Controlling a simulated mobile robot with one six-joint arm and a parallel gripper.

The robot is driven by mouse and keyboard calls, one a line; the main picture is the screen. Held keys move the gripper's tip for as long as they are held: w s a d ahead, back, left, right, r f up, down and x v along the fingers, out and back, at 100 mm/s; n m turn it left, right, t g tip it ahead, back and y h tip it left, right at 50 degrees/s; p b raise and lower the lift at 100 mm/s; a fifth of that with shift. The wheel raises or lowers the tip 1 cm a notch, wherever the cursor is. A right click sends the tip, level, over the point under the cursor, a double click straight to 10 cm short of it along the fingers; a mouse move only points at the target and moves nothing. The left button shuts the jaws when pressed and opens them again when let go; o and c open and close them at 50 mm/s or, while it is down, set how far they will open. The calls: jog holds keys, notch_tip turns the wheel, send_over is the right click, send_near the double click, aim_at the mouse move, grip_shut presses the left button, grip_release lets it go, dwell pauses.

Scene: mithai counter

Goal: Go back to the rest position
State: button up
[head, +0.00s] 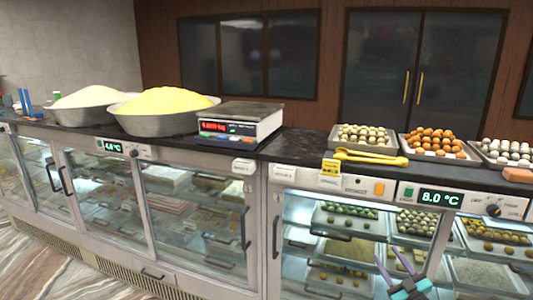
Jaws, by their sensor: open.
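The rest of my arm is cut off by the bottom edge of the picture.
Yellow tongs (370,158) lie by the front edge. Patterned floor (50,260) is clear at left.

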jog(key=w+a+f+m+g+h, duration=0.3)
jog(key=a+f+m, duration=0.1)
jog(key=a+f, duration=1.1)
jog(key=s+a+f+m+g+h, duration=0.1)
jog(key=s+a+f+g, duration=0.3)
jog(key=f, duration=0.6)
jog(key=s+a+f+m+g+h, duration=0.1)
jog(key=s+f+m+g, duration=0.3)
jog(key=f, duration=0.7)
jog(key=s+a+f+g, duration=0.1)
jog(key=s+f+g, duration=0.1)
jog(key=s+f, duration=0.35)
jog(key=s+a+f+n+g, duration=0.1)
jog(key=s+f+g, duration=0.15)
jog(key=s, duration=0.55)
jog(key=s+a+f+g, duration=0.2)
jog(key=s+f+g, duration=0.1)
jog(key=s, duration=0.4)
jog(key=s+a+r+g, duration=0.1)
jog(key=s+g, duration=0.2)
jog(key=s, duration=0.5)
jog(key=s+a+r+g+y, duration=0.1)
jog(key=s+g, duration=0.3)
jog(key=s, duration=0.4)
jog(key=shift+a+r+n, duration=0.3)
jog(key=shift+r+n, duration=0.05)
jog(key=shift+n, duration=0.05)
